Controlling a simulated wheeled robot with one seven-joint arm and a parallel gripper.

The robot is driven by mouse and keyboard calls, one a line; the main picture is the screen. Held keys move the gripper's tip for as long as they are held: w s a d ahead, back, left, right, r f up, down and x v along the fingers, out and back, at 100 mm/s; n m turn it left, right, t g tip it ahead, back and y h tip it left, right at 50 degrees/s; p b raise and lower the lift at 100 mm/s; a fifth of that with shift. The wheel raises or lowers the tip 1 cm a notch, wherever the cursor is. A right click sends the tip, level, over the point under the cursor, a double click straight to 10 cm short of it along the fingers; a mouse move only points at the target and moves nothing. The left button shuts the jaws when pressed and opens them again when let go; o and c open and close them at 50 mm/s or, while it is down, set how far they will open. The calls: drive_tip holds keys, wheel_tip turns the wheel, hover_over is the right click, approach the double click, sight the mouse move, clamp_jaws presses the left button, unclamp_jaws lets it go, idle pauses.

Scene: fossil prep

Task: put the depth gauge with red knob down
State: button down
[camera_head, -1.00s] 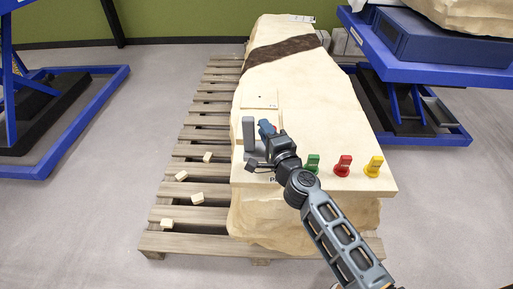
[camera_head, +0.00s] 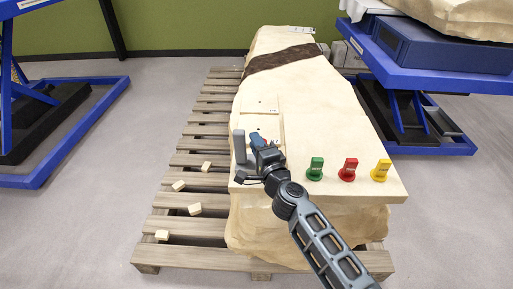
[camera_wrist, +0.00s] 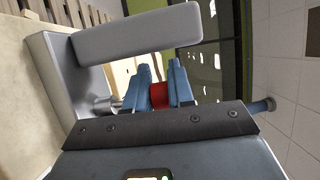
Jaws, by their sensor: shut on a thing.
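The depth gauge is a grey L-shaped body with a short metal stub and a red knob (camera_wrist: 161,95). Its grey upright (camera_head: 239,146) stands to the left of my gripper (camera_head: 257,141) in the head view, over the near left part of the stone slab (camera_head: 345,140). In the wrist view my gripper's blue fingers (camera_wrist: 160,82) are shut around the red knob, with the grey body (camera_wrist: 135,36) beside them. The gauge looks upright and close to the slab's top. I cannot tell whether its base touches the slab.
Green (camera_head: 315,168), red (camera_head: 348,170) and yellow (camera_head: 381,171) pieces stand along the slab's near edge, right of my gripper. A pale plate (camera_head: 260,104) lies behind the gauge. The slab rests on a wooden pallet (camera_head: 205,145) with several small blocks. A blue lift table (camera_head: 440,70) stands right.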

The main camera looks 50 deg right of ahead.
drive_tip(key=shift+r, duration=0.15)
drive_tip(key=c, duration=1.4)
unclamp_jaws()
drive_tip(key=shift+f, duration=0.2)
drive_tip(key=o, duration=0.4)
drive_tip(key=shift+r, duration=0.1)
drive_tip(key=b+v, duration=0.1)
drive_tip(key=v, duration=1.1)
drive_tip(key=shift+b, duration=0.35)
drive_tip(key=s+a+r+n+y, duration=0.2)
drive_tip(key=s+a+n, duration=0.3)
drive_tip(key=s+n, duration=0.3)
drive_tip(key=s+a+r+n+y, duration=0.3)
drive_tip(key=s+a+n, duration=0.3)
drive_tip(key=s+n, duration=0.2)
drive_tip(key=s+a+r+n+g+y, duration=0.1)
drive_tip(key=s+a+r+n+y, duration=0.1)
drive_tip(key=s+a+n, duration=0.4)
drive_tip(key=shift+s+r+n+y, duration=0.1)
drive_tip(key=shift+s+n+y, duration=0.35)
drive_tip(key=shift+s, duration=0.8)
drive_tip(key=shift+s+r+n+y, duration=0.15)
drive_tip(key=shift+s+n+y, duration=0.3)
drive_tip(key=shift+s, duration=0.75)
